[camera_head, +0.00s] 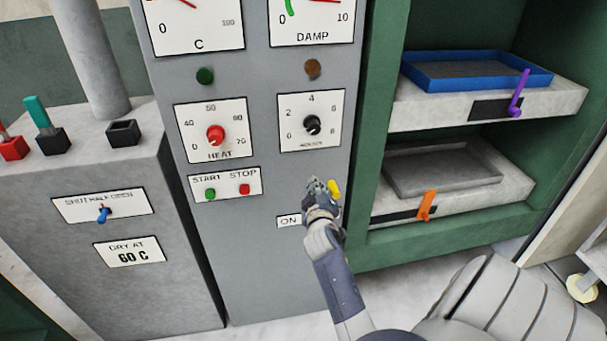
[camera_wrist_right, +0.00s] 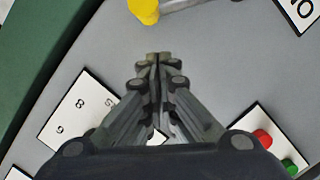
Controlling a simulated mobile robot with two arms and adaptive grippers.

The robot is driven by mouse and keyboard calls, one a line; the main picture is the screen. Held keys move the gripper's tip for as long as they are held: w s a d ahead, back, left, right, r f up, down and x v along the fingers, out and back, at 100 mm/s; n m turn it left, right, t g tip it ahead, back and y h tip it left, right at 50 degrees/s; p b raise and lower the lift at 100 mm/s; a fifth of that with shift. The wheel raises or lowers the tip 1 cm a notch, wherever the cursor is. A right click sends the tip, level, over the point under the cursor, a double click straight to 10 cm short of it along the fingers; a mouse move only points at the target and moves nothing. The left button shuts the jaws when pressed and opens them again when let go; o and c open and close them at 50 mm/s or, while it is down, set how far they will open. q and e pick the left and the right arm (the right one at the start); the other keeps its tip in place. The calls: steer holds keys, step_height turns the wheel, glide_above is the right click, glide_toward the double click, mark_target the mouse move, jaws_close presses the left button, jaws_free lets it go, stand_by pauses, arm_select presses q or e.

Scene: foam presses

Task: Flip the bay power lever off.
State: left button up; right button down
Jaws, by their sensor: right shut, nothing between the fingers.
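The bay power lever appears to be the one with the yellow handle (camera_head: 335,189), low on the grey control panel by an ON label (camera_head: 289,221). The right wrist view shows its yellow end (camera_wrist_right: 145,10) and a pale shaft at the top edge. My right gripper (camera_head: 316,184) is shut and empty, just left of the yellow end in the head view and covering the lever's base. In the wrist view its fingertips (camera_wrist_right: 158,58) point toward the lever, with a visible gap. Any label on the lever's other side is hidden. My left gripper is out of view.
Above are the red HEAT knob (camera_head: 215,135), a black dial (camera_head: 312,125) and START/STOP buttons (camera_head: 228,187). A green rack (camera_head: 375,150) stands right of the panel, with a purple lever (camera_head: 518,95) and an orange lever (camera_head: 427,205).

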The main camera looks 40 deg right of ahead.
mark_target(330, 187)
steer(key=s+d, duration=0.1)
steer(key=d+m+p, duration=0.1)
steer(key=d, duration=0.1)
steer(key=shift+s+f+y, duration=0.2)
steer(key=shift+s+y, duration=0.1)
steer(key=shift+s, duration=0.1)
steer(key=shift+s+d+f+p, duration=0.1)
steer(key=shift+p, duration=0.2)
